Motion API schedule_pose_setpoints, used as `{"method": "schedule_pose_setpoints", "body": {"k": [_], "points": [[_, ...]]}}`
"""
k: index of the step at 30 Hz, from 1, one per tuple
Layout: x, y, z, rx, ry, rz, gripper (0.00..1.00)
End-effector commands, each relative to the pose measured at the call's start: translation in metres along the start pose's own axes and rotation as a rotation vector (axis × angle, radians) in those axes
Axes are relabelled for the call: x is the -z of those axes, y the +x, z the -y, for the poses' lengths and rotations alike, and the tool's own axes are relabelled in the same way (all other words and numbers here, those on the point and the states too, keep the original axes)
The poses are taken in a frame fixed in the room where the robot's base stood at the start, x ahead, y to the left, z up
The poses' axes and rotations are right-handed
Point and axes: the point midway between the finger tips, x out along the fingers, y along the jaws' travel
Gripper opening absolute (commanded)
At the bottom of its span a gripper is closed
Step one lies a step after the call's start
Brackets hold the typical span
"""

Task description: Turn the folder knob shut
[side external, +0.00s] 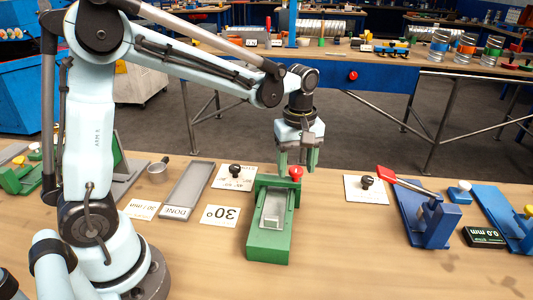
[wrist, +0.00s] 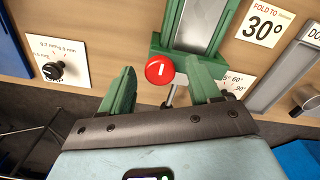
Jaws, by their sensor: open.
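The green folder (side external: 268,240) stands on the wooden bench, with a grey metal channel along its top. A round red knob (side external: 296,172) with a white mark sits on a metal stem at its far end. My gripper (side external: 298,161) points down over that end, with its green fingers apart and empty. In the wrist view the red knob (wrist: 160,69) appears between the two fingers; I cannot tell whether either touches it. A black dial on a card (side external: 236,170) lies left of the folder; in the wrist view my right-hand finger partly hides the angle card (wrist: 236,82).
A 30° card (side external: 220,214) and a grey tray (side external: 188,188) lie left of the folder. To its right are another black dial (side external: 367,182) and a blue tool with a red-handled lever (side external: 425,215). Bare bench lies in front of the right-hand dial.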

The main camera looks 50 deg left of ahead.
Motion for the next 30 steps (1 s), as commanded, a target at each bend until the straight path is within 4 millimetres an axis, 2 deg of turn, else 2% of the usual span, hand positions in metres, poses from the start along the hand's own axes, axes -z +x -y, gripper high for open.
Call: {"method": "schedule_pose_setpoints", "body": {"k": [8, 11, 18, 20, 30], "points": [[0.0000, 0.0015, 0.0001, 0.000, 0.000, 0.000, 0.62], [0.0000, 0.0014, 0.0001, 0.000, 0.000, 0.000, 0.50], [0.0000, 0.0012, 0.0001, 0.000, 0.000, 0.000, 0.13], [0.0000, 0.0012, 0.0002, 0.000, 0.000, 0.000, 0.06], [0.0000, 0.0011, 0.0001, 0.002, 0.058, -0.001, 0.06]]}}
